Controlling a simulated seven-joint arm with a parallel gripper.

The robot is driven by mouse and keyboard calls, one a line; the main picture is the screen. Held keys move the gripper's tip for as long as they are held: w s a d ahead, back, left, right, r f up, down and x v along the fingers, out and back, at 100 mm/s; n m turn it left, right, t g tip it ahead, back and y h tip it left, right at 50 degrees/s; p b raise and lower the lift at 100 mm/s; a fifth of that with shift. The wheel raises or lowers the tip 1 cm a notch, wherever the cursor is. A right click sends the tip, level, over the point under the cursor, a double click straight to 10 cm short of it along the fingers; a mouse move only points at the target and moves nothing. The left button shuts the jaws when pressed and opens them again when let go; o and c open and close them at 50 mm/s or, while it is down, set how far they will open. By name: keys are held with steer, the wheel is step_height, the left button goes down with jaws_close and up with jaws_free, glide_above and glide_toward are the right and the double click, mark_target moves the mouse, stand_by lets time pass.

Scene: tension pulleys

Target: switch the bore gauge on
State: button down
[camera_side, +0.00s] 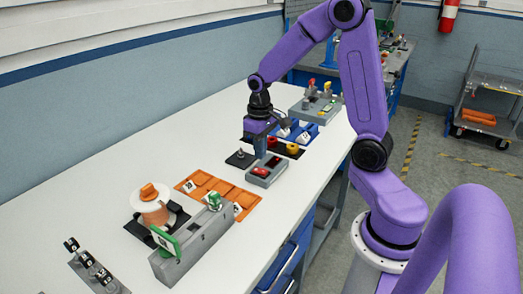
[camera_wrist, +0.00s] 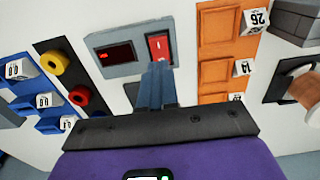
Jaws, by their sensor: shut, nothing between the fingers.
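The bore gauge is a grey box (camera_side: 264,177) on the white table, with a dark display (camera_wrist: 114,53) showing a small red mark. Its red rocker switch (camera_wrist: 158,47) is on the right of the display in the wrist view. My gripper (camera_side: 260,155) points down over the box, its fingers together and empty. In the wrist view the fingertips (camera_wrist: 156,68) are at the edge of the switch and overlap its lower end. I cannot tell whether they touch it.
An orange tray (camera_side: 228,187) with numbered white tags lies beside the gauge. Blue bins (camera_side: 303,134) and a dark strip with a red ring (camera_wrist: 78,96) and a yellow ring (camera_wrist: 56,63) lie on the other side. A copper-coloured spool (camera_side: 152,208) stands nearer the side camera.

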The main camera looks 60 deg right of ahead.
steer(key=shift+r, duration=0.15)
step_height(320, 180, up, 14)
steer(key=w, duration=0.2)
steer(key=shift+f, duration=0.2)
stand_by(0.4)
steer(key=s+a+f+n, duration=0.4)
steer(key=s+a+n, duration=0.2)
steer(key=s+a, duration=0.55)
steer(key=s+a+f+n, duration=0.2)
steer(key=s+n, duration=0.1)
steer(key=s, duration=0.3)
steer(key=s+a+f+n, duration=0.1)
steer(key=s+f+n, duration=0.15)
steer(key=s, duration=0.45)
step_height(320, 180, up, 4)
steer(key=m+g, duration=0.2)
steer(key=m, duration=1)
glide_above(264, 172)
steer(key=w, duration=0.2)
steer(key=shift+n, duration=0.25)
steer(key=f, duration=0.4)
steer(key=s+f, duration=0.1)
steer(key=f, duration=0.8)
steer(key=shift+s+d+f, duration=0.1)
steer(key=shift+s+f, duration=0.15)
steer(key=shift+f, duration=0.15)
